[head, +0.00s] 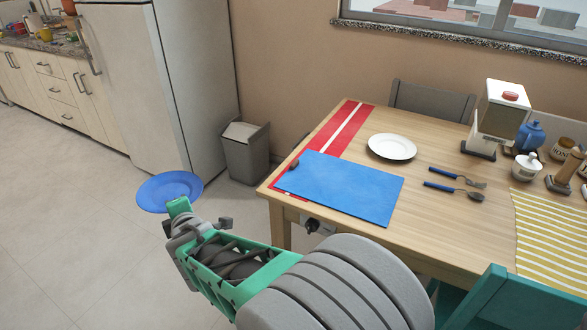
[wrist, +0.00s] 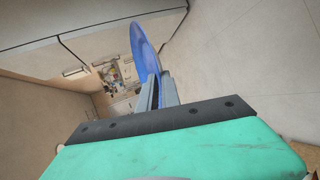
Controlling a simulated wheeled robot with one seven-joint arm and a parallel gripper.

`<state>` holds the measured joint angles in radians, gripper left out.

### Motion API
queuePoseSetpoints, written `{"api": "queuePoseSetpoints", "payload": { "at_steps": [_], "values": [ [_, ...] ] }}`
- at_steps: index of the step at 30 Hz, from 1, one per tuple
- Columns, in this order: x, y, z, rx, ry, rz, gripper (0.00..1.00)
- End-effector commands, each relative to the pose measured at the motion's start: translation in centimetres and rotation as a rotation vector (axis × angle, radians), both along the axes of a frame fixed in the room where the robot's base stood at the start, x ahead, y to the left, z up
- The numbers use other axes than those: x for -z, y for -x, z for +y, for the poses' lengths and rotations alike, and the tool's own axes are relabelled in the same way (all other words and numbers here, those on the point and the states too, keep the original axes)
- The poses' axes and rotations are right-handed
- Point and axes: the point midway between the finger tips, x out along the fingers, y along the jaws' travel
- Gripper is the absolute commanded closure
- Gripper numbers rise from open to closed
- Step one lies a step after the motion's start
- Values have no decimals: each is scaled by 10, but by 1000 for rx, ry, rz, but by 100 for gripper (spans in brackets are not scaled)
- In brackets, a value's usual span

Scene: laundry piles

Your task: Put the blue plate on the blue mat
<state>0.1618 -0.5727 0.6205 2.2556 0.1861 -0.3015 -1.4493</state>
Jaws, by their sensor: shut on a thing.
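The blue plate (head: 168,191) is held in the air to the left of the table, over the floor. My gripper (head: 178,206) is shut on its near rim. The plate also shows nearly edge-on in the wrist view (wrist: 144,48), between the fingers of my gripper (wrist: 158,88). The blue mat (head: 345,187) lies flat on the table at its near left part, partly over a red and white striped cloth (head: 340,132). A small dark brown object (head: 294,165) sits at the mat's left edge. The rest of the mat is bare.
The wooden table (head: 440,225) carries a white plate (head: 392,147) behind the mat, and a fork and spoon (head: 455,184) to its right. A teapot (head: 529,137), jars and a yellow striped cloth (head: 550,235) are farther right. A bin (head: 246,152) stands by the fridge. A teal chair (head: 500,297) is in front.

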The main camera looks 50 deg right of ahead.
Motion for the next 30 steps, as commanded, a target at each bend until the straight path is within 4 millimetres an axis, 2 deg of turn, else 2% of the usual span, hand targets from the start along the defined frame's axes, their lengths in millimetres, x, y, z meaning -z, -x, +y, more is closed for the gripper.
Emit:
{"api": "queuePoseSetpoints", "payload": {
  "at_steps": [1,3,8,9,12,15,18,22,25,30],
  "values": [
    [-2,6,-31,80,4,1,100],
    [-3,18,-76,200,8,1,100],
    [-5,65,-176,490,16,8,100],
    [-7,80,-199,562,19,9,100],
    [-10,123,-252,738,23,14,100],
    [-14,168,-295,899,27,19,100],
    [-16,206,-323,1022,28,24,100],
    [-19,236,-342,1113,30,26,100],
    [-18,243,-346,1135,31,28,100],
    [-6,243,-345,1134,31,28,100]
  ]
}}
